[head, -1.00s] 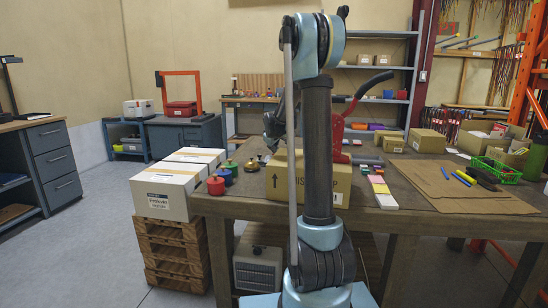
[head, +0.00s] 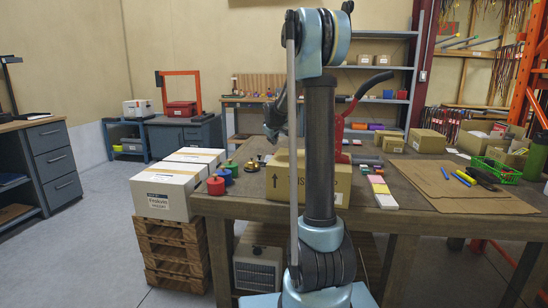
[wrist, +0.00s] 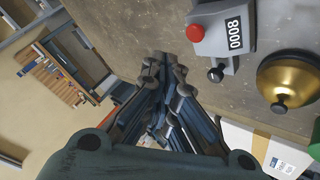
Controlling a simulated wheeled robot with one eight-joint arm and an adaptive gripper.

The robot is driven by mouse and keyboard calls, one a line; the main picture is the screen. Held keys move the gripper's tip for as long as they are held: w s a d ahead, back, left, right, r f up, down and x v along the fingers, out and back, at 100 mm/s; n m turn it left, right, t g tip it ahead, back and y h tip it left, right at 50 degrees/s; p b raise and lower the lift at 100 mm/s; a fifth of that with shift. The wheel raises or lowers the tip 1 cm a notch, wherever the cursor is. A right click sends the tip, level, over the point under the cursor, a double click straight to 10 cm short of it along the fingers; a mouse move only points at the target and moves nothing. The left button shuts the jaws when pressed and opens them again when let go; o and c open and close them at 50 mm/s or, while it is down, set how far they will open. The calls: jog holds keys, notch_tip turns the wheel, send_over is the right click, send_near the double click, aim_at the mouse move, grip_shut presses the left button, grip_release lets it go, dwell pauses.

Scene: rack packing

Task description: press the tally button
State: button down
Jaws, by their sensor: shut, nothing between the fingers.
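The tally counter (wrist: 222,35) is a grey box at the top of the wrist view. The counter is too small to identify surely there.
A brass bell (wrist: 288,78) with a black knob stands right of the counter. Red (head: 216,186), blue (head: 224,177) and green (head: 231,166) pieces stand at the bench's left end. A cardboard box (head: 284,180) is beside my arm. Bare bench surface surrounds the counter.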

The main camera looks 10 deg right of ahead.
jog(key=shift+r, duration=1.2)
jog(key=s+a+f+m+g+y, duration=0.1)
jog(key=s+a+m+g, duration=0.2)
jog(key=s, duration=0.9)
jog(key=s+a+f+m+g+y, duration=0.15)
jog(key=s+a, duration=0.25)
jog(key=s, duration=0.8)
jog(key=s+a+f+m+g+y, duration=0.1)
jog(key=s+a+m, duration=0.3)
jog(key=s, duration=0.7)
jog(key=s+d+f+m+g, duration=0.15)
jog(key=s+f, duration=0.35)
jog(key=s, duration=0.5)
jog(key=s+d+f+g, duration=0.1)
jog(key=s+d+f, duration=0.25)
jog(key=s, duration=0.65)
jog(key=s+d+f+n+t+h, duration=0.1)
jog(key=d+f+n+h, duration=0.1)
jog(key=d+f, duration=0.3)
jog(key=shift+s+d+f, duration=0.15)
jog(key=shift+s+d, duration=0.05)
jog(key=shift+d, duration=0.75)
jog(key=shift+h, duration=0.25)
